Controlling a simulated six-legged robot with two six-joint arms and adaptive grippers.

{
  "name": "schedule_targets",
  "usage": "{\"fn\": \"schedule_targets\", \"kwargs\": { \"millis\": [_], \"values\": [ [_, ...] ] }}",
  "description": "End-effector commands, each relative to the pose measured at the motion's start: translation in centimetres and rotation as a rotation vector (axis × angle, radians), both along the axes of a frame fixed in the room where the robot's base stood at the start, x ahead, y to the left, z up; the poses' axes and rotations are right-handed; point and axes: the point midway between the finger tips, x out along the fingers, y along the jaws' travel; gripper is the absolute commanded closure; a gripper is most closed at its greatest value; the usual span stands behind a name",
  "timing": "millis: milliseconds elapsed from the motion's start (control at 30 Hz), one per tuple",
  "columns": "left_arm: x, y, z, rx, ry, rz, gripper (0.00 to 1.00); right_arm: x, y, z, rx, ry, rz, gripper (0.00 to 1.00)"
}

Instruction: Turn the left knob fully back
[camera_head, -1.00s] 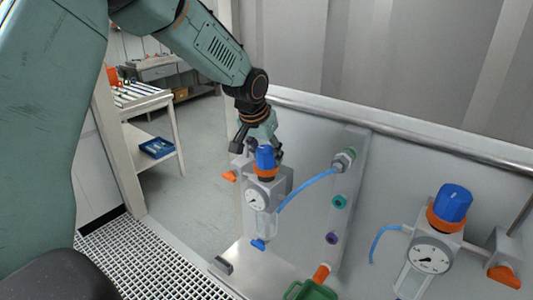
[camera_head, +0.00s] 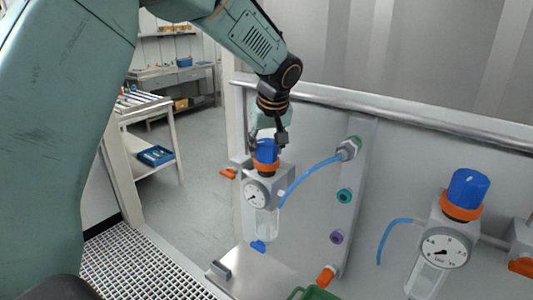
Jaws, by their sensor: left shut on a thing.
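The left knob (camera_head: 266,152) is a blue cap over an orange ring on the left regulator, above a white round gauge (camera_head: 256,194) and a clear bowl (camera_head: 266,222). My left gripper (camera_head: 267,143) comes down from above, with its dark fingers on both sides of the knob, shut on it. The fingers hide part of the knob's top and sides. My right gripper is not in view.
A second regulator with a blue knob (camera_head: 468,188) stands at the right. A blue hose (camera_head: 310,174) runs from the left regulator to a panel fitting (camera_head: 348,149). A metal rail (camera_head: 400,120) crosses behind. A green container (camera_head: 314,293) is at the bottom edge.

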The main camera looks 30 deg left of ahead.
Motion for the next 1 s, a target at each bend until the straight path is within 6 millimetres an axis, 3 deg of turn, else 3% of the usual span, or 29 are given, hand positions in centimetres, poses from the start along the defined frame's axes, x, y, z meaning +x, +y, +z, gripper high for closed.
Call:
{"fn": "schedule_targets", "kwargs": {
  "millis": [500, 1000],
  "values": [
    [-0.2, -0.1, -0.2, -0.002, 0.009, 0.458, 0.84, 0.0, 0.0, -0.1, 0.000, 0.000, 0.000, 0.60],
    [-0.1, -0.2, -0.1, -0.004, 0.007, 0.673, 0.84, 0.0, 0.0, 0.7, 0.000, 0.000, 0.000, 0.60]
  ]
}}
